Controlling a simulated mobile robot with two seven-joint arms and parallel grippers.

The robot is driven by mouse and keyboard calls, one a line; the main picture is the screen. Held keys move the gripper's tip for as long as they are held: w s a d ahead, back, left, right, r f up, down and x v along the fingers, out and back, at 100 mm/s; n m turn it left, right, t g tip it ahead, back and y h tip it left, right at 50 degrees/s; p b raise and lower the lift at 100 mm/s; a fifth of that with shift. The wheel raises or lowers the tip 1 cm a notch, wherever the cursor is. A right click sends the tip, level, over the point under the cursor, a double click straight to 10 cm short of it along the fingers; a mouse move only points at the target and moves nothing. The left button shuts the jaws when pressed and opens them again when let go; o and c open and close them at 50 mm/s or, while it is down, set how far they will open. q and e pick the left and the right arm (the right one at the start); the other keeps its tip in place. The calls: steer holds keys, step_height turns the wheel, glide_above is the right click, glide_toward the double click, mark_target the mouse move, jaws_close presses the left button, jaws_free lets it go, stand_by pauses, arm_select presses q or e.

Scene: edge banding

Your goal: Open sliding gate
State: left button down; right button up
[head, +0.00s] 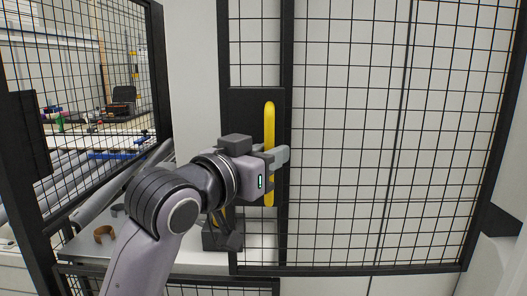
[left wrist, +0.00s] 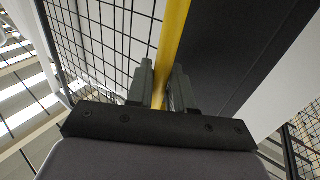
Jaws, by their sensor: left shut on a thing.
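The sliding gate (head: 345,150) is a black-framed wire mesh panel filling the middle and right of the head view. A yellow vertical handle (head: 269,122) is mounted on a black plate (head: 243,108) at the gate's left edge. My left gripper (head: 277,158) is on the lower half of the handle. In the left wrist view the yellow handle (left wrist: 173,35) passes between the two fingers of my left gripper (left wrist: 163,88), which are closed around it. The fingers hide part of the handle. My right gripper is not in view.
A fixed mesh panel (head: 85,80) stands at the left with an opening beside it. Through it show a conveyor (head: 75,178) and a bench with tools. A white wall is behind the gate.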

arm_select(q)
steer(key=shift+d, duration=0.1)
steer(key=c, duration=1.2)
jaws_free()
steer(key=shift+o, duration=0.2)
steer(key=b+v, duration=0.1)
steer(key=v, duration=0.6)
